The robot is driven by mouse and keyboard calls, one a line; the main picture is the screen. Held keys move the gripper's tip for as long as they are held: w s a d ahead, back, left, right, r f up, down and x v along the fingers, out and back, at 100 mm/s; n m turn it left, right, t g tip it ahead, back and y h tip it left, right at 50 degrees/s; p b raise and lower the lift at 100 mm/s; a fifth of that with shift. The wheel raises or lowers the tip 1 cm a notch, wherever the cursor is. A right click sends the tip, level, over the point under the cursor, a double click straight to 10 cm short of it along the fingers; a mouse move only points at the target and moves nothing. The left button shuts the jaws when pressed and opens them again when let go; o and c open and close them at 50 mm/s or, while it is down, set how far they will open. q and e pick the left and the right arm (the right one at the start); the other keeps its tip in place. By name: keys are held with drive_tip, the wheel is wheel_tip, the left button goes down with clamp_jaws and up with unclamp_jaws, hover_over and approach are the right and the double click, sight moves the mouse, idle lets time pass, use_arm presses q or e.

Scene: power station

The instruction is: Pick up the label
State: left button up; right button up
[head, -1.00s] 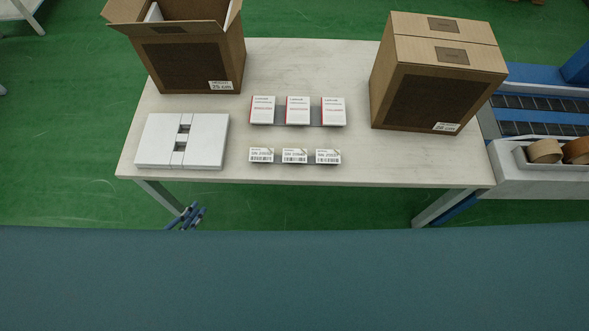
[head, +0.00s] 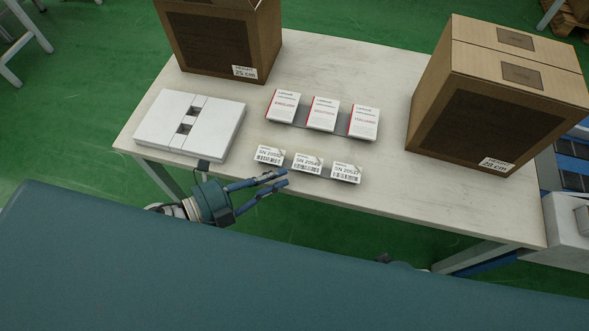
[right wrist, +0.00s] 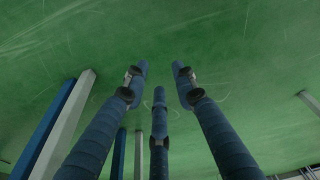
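Three small white labels with barcodes stand in a row near the table's front edge: a left one (head: 269,155), a middle one (head: 307,163) and a right one (head: 346,172). My left gripper (head: 281,180) is at the front edge in the head view, just in front of and below the left and middle labels. Its fingers are apart with nothing between them. My right gripper (right wrist: 158,85) shows in the right wrist view, its three fingers spread and empty over green floor. In the head view it is mostly hidden by my own body.
Behind the labels stand several red-and-white cards (head: 323,114) on the table (head: 390,190). A white flat box (head: 215,125) lies at left. An open carton (head: 215,40) and a closed carton (head: 480,110) stand at the back left and right. Table legs (right wrist: 60,125) show in the right wrist view.

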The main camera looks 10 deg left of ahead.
sight(301, 168)
use_arm(q)
drive_tip(key=x, duration=0.3)
drive_tip(key=shift+w, duration=0.1)
drive_tip(key=shift+w+d+f+p, duration=0.1)
drive_tip(key=shift+w+d+p, duration=0.2)
drive_tip(key=shift+d, duration=0.1)
use_arm(e)
drive_tip(key=shift+s+f, duration=0.25)
drive_tip(key=shift+f, duration=0.2)
drive_tip(key=shift+s+f, duration=0.2)
drive_tip(key=shift+f, duration=0.25)
use_arm(q)
drive_tip(key=shift+c, duration=0.3)
clamp_jaws()
use_arm(e)
drive_tip(key=shift+r, duration=0.1)
